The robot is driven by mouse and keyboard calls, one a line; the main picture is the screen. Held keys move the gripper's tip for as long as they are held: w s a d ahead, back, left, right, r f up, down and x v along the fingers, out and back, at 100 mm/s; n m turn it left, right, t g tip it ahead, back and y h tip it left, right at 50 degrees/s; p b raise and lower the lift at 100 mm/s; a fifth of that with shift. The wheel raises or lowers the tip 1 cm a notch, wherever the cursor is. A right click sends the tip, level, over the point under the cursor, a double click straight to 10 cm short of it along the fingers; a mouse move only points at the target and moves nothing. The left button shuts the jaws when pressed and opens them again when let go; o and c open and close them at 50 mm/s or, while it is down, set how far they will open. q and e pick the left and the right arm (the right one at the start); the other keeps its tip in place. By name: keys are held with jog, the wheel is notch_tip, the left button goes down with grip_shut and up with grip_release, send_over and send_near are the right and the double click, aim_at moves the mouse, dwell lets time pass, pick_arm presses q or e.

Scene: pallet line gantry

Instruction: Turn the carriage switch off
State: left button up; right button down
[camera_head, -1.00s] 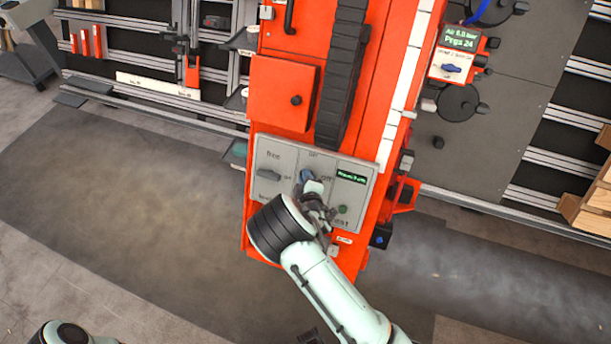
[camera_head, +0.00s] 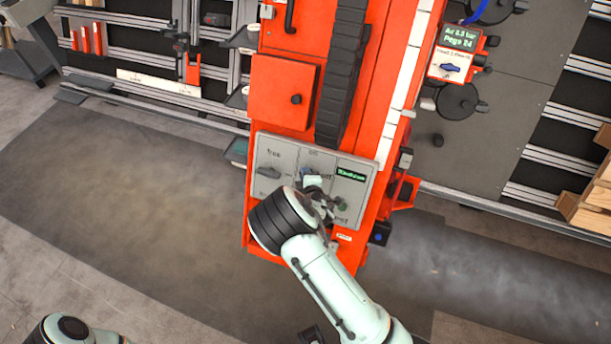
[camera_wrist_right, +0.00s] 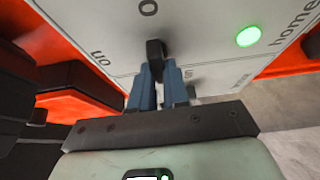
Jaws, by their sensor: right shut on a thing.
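The carriage control panel (camera_head: 275,155) is a light grey plate low on the orange carriage. Its middle switch, between printed "on" and "off" labels in the head view, is mostly hidden by my right gripper (camera_head: 312,178). In the right wrist view the switch's black knob (camera_wrist_right: 154,48) sits between the blue fingers of my right gripper (camera_wrist_right: 158,80), which is shut on it. An "on" label shows left of the knob there. Which label the knob points to I cannot tell. My left gripper is out of view.
A second dark switch (camera_head: 268,172) sits to the left on the panel. An orange box (camera_head: 283,92) is above. Open floor lies to the left.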

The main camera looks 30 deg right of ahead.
jog(key=c, duration=1.1)
grip_release()
jog(key=shift+s, duration=0.1)
jog(key=v, duration=1.3)
jog(key=shift+s+a+r, duration=0.1)
jog(key=shift+a, duration=0.05)
